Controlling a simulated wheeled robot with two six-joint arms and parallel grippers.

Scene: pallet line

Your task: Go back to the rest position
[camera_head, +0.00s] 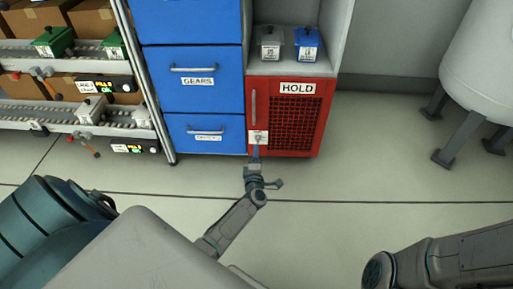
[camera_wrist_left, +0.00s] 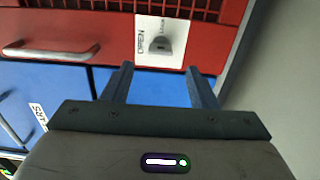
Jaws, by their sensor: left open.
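My left gripper (camera_head: 257,153) is in front of the red HOLD cabinet (camera_head: 289,119), at the lower left of its door. In the left wrist view its two fingers (camera_wrist_left: 160,84) are apart with nothing between them. Just beyond the fingertips is a white plate (camera_wrist_left: 162,42) with a dark knob and the word OPEN. The plate (camera_head: 258,137) also shows in the head view; I cannot tell whether the fingers touch it. The cabinet door appears shut. My right arm shows at the lower right, its gripper out of the picture.
Blue drawers (camera_head: 202,92), one marked GEARS, stand shut left of the cabinet. A grey-lidded bin (camera_head: 270,45) and a blue bin (camera_head: 307,46) sit above it. Roller racks (camera_head: 70,112) are at left, a white tank (camera_head: 485,60) at right. The floor between is clear.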

